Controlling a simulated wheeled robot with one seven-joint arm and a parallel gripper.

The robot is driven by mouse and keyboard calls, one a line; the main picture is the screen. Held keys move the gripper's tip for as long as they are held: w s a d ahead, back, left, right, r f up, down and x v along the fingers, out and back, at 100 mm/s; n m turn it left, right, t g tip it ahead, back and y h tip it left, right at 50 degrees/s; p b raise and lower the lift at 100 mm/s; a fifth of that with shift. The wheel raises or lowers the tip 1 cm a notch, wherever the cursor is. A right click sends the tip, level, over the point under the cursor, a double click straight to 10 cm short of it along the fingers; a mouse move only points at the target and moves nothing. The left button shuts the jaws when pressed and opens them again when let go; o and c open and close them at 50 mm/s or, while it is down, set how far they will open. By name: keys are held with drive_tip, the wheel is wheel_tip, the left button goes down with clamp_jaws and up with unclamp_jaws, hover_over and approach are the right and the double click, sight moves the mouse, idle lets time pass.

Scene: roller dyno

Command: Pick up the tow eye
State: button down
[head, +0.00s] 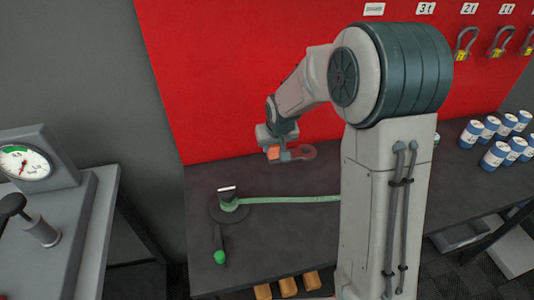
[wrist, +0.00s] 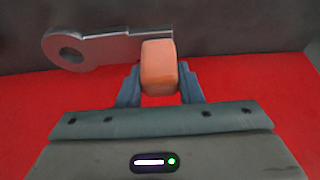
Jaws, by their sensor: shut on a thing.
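The tow eye is a flat grey metal bar with a round ring at one end (wrist: 100,50). An orange block (wrist: 159,68) sits on its shank, between my fingers. In the head view the tow eye (head: 303,153) hangs in the air above the dark bench, its ring pointing right and tinted red. My gripper (head: 268,143) is shut at the orange block, with a finger on each side; it also shows in the wrist view (wrist: 159,88). The orange block hides part of the shank.
A green strap (head: 290,199) runs across the bench (head: 270,245) from a round dark base. A green-knobbed handle (head: 219,256) lies in front. Blue-and-white cans (head: 495,154) stand at right. A red panel (head: 240,60) with hanging shackles rises behind. A gauge unit (head: 24,162) stands left.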

drive_tip(key=s+d+r, duration=0.2)
drive_tip(key=d+r, duration=0.4)
drive_tip(key=d, duration=0.3)
drive_tip(key=shift+d, duration=0.35)
drive_tip(key=shift+f, duration=0.1)
idle(0.7)
